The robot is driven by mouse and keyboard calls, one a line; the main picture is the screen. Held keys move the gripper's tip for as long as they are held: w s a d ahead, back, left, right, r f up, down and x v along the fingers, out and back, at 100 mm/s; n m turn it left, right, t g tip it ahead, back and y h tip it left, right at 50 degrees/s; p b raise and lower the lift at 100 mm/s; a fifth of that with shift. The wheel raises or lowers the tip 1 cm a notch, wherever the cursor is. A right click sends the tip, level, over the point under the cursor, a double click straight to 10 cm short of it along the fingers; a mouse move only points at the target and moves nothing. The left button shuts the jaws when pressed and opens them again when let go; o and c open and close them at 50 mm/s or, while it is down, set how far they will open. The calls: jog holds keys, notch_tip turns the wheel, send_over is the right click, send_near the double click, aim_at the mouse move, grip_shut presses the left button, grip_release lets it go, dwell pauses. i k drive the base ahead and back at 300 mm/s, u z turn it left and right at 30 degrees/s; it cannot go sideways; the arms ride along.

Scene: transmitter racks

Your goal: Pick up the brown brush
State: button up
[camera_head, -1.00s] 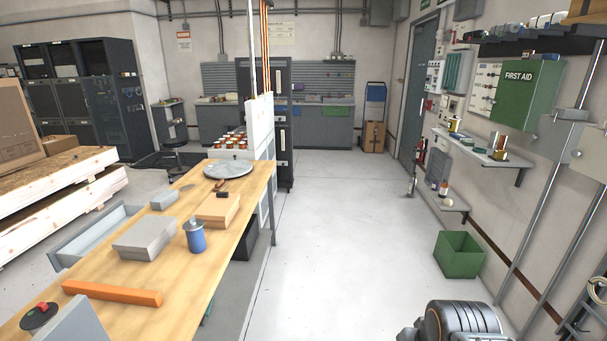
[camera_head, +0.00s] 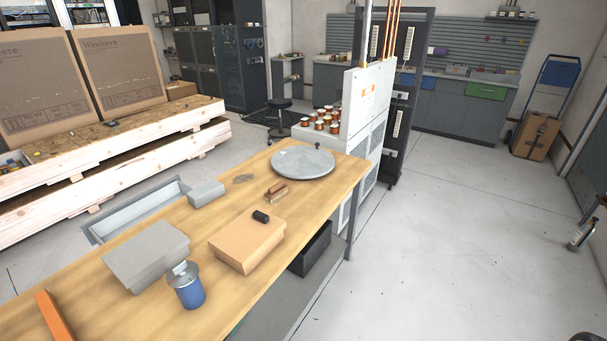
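A small brown brush (camera_head: 275,191) lies on the wooden workbench (camera_head: 323,208), with its paler bristle side toward the front. It is between the round grey disc (camera_head: 303,163) and a tan box (camera_head: 247,245) that has a small black block (camera_head: 261,216) on top. Nothing visible touches the brush. My gripper is not in view.
The floor (camera_head: 453,240) right of the bench is mostly clear.

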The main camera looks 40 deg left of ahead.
aim_at(275, 192)
jog(key=i, duration=2.55)
jog(key=u, duration=3.5)
jog(key=i, duration=1)
jog(key=z, duration=0.05)
